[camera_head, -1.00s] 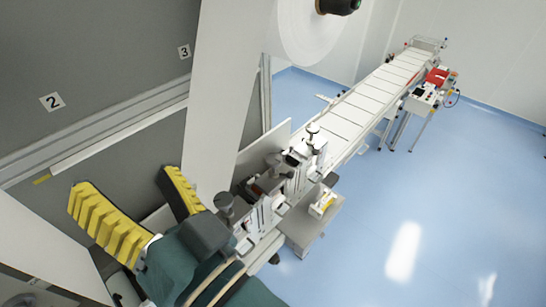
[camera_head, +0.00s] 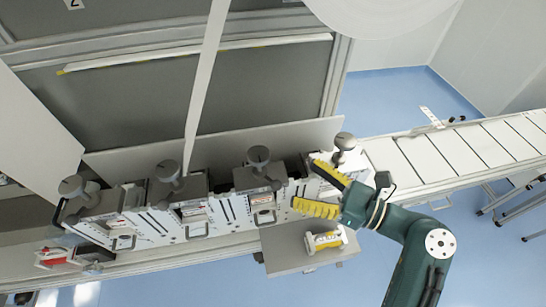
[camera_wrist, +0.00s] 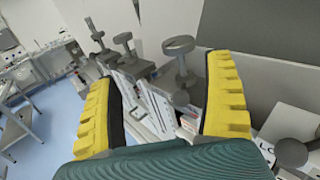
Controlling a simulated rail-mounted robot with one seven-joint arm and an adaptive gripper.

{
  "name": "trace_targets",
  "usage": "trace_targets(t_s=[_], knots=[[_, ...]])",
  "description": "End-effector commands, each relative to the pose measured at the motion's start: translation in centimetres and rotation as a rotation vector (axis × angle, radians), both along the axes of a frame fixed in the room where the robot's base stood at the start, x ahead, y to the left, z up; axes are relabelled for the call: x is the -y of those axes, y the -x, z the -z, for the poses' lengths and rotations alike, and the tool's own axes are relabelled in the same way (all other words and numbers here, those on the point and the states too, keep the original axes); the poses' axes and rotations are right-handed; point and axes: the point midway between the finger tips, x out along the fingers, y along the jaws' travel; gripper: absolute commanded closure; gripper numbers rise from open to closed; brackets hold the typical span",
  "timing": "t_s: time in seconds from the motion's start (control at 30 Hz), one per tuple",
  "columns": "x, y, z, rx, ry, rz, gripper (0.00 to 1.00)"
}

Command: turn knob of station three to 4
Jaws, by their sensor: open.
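Several grey round knobs on posts stand in a row on the stations in the head view: far left (camera_head: 73,187), second (camera_head: 168,171), third (camera_head: 258,156) and far right (camera_head: 344,141). I cannot read any station number or dial figures on them. My gripper (camera_head: 308,185) has its yellow fingers apart and empty, pointing left, right of the third knob and beside the far right one. In the wrist view, my gripper (camera_wrist: 160,75) frames a knob (camera_wrist: 180,45) that stands beyond the fingers, apart from them. Another knob (camera_wrist: 290,152) is outside the right finger.
A white web strip (camera_head: 205,80) hangs down near the second knob. A conveyor (camera_head: 450,150) runs off to the right. A grey shelf (camera_head: 285,250) with a small yellow-and-white device (camera_head: 326,240) juts out below the gripper. A grey panel wall (camera_head: 200,90) stands behind.

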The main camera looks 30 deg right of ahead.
Motion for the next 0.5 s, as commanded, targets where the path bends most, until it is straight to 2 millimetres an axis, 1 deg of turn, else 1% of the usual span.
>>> trace_targets(t_s=[0.03,0.07,0.1,0.17,0.27,0.33,0.5], knots=[[1.3,0.8,1.0,-0.003,-0.003,0.034,0.16],[2.0,1.2,1.3,-0.004,-0.006,0.049,0.16],[2.5,1.6,1.5,-0.005,-0.007,0.064,0.16],[3.0,1.7,1.4,-0.004,-0.006,0.076,0.16],[2.5,0.9,1.2,-0.005,-0.005,0.073,0.16],[1.9,-0.2,1.2,-0.006,-0.005,0.072,0.16],[-0.2,-3.8,1.1,-0.005,-0.004,0.070,0.16]])
